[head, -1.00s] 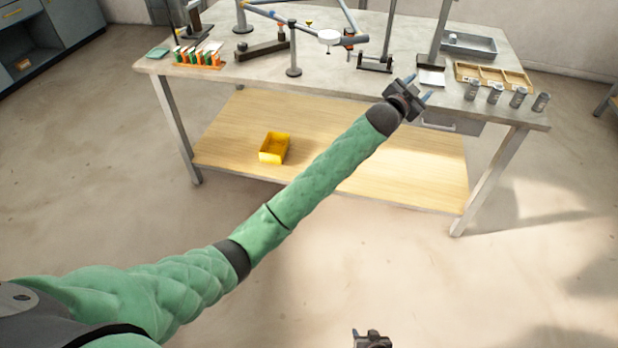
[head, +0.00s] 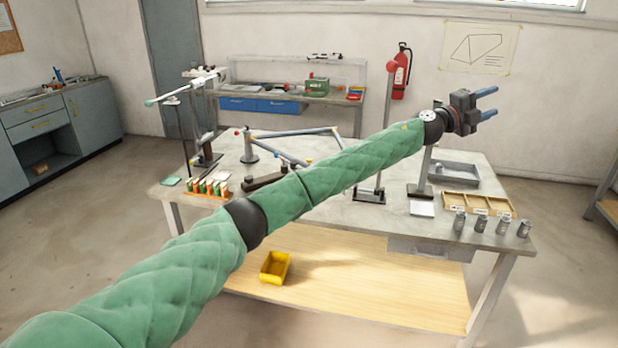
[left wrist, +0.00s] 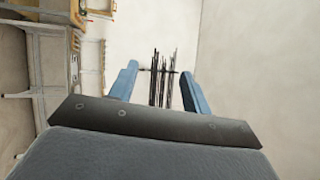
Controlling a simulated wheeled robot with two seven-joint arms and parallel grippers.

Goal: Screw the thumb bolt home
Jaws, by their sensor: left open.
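The jig with its slim grey-blue frame tubes (head: 300,132) stands on the workbench (head: 335,200) in the head view. My left forearm crosses in front of part of it. I cannot make out the thumb bolt; it may be hidden or too small to tell. My left gripper (head: 490,103) is open, raised above the right back part of the bench, away from the jig. Its two blue fingers show in the left wrist view (left wrist: 160,70) with nothing held between them. My right gripper is not in view.
A post with a red ball top (head: 391,66) stands near my left forearm. A grey tray (head: 455,173), a wooden divided box (head: 478,204) and several metal cylinders (head: 481,222) occupy the bench's right side. A yellow bin (head: 275,268) sits on the lower shelf. Dark upright rods (left wrist: 162,82) show beyond the fingers.

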